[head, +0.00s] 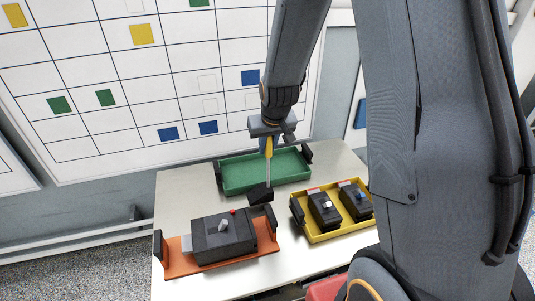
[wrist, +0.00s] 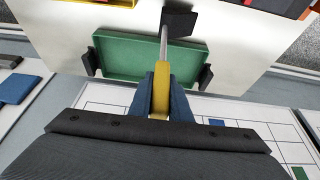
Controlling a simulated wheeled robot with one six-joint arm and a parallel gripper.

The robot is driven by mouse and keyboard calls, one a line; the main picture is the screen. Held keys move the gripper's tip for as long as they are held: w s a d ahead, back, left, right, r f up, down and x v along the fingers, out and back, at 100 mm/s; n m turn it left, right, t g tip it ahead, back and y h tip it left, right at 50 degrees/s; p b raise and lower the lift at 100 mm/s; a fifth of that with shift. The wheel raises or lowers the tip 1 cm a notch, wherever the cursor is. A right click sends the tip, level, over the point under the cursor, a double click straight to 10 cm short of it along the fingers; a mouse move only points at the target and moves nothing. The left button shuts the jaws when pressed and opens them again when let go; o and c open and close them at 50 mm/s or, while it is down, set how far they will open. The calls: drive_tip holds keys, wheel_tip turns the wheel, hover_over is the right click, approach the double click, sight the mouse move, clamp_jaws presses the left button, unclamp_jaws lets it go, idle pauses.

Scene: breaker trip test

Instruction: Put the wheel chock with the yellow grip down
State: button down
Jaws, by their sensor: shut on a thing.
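The wheel chock (head: 260,194) is a black block on a thin metal rod with a yellow grip (head: 268,147). My gripper (head: 267,134) is shut on the yellow grip and holds the chock upright with the black block at the lower end. In the wrist view the yellow grip (wrist: 161,90) sits between my fingers, and the black block (wrist: 179,23) is at the far end of the rod. In the head view the block overlaps the area between the green tray and the orange tray. I cannot tell whether it touches the table.
A green tray (head: 226,191), empty, stands at the back of the pale table (head: 180,198). An orange tray (head: 262,236) holds a dark box (head: 210,241) with a grey lever. A yellow tray (head: 325,237) holds two dark switch units. A gridded wall board (head: 110,80) stands behind.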

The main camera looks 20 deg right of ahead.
drive_tip(key=shift+f+b, duration=0.35)
drive_tip(key=shift+f, duration=1.3)
drive_tip(key=c, duration=1.6)
unclamp_jaws()
drive_tip(key=shift+c, duration=0.2)
